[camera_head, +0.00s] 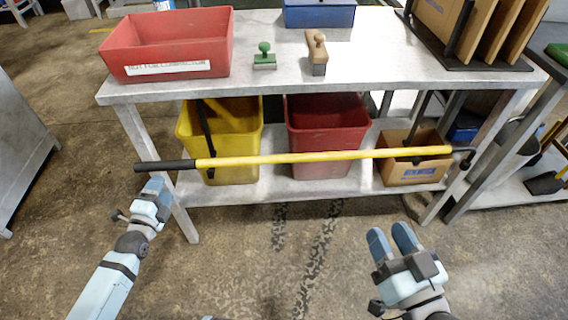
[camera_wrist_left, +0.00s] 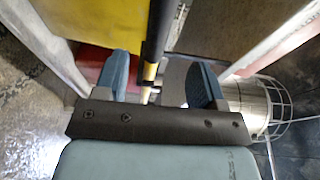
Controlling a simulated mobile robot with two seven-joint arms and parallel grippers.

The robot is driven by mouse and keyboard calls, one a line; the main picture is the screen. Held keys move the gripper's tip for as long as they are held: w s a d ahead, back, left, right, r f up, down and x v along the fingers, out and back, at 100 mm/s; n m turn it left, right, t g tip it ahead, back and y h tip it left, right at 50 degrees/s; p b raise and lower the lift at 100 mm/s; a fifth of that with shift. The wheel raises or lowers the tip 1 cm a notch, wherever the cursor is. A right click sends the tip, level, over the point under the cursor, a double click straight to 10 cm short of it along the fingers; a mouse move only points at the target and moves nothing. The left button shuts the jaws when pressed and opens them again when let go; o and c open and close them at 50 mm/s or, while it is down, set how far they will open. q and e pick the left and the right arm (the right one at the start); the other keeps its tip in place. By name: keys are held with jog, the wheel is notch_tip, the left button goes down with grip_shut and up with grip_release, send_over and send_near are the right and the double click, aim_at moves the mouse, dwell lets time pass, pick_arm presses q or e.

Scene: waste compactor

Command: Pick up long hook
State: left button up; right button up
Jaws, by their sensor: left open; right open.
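The long hook (camera_head: 300,157) is a yellow pole with a black grip at its left end and a dark bent tip at the right. It spans across the front of the metal table in the head view. My left gripper (camera_head: 154,188) is open right at the black grip. In the left wrist view the black shaft of the long hook (camera_wrist_left: 160,30) runs between the two spread fingers of that left gripper (camera_wrist_left: 158,84), with a gap on each side. My right gripper (camera_head: 391,238) is open and empty, in front of and below the pole's right part.
The metal table (camera_head: 385,65) carries a red bin (camera_head: 165,45), a green-handled stamp (camera_head: 264,57), a wooden-handled brush (camera_head: 317,50) and a blue box (camera_head: 320,13). Its lower shelf holds a yellow bin (camera_head: 230,163), a red bin (camera_head: 325,115) and a cardboard box (camera_head: 410,172). The floor in front is clear.

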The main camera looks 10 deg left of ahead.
aim_at(178, 169)
pick_arm(q)
jog(key=w, duration=0.4)
jog(key=shift+w+b, duration=0.2)
jog(key=shift+b, duration=0.2)
jog(key=shift+w+d+f, duration=0.1)
jog(key=shift+w, duration=0.2)
jog(key=w+b, duration=0.1)
jog(key=w, duration=0.1)
jog(key=w+b, duration=0.1)
jog(key=shift+w+d, duration=0.35)
jog(key=shift+w, duration=0.45)
pick_arm(e)
jog(key=shift+s+a+r+t+y, duration=0.1)
jog(key=shift+a+r+t+y, duration=0.2)
jog(key=shift+a+y, duration=0.35)
jog(key=shift+d, duration=0.1)
pick_arm(q)
jog(key=c, duration=1)
jog(key=shift+c, duration=0.5)
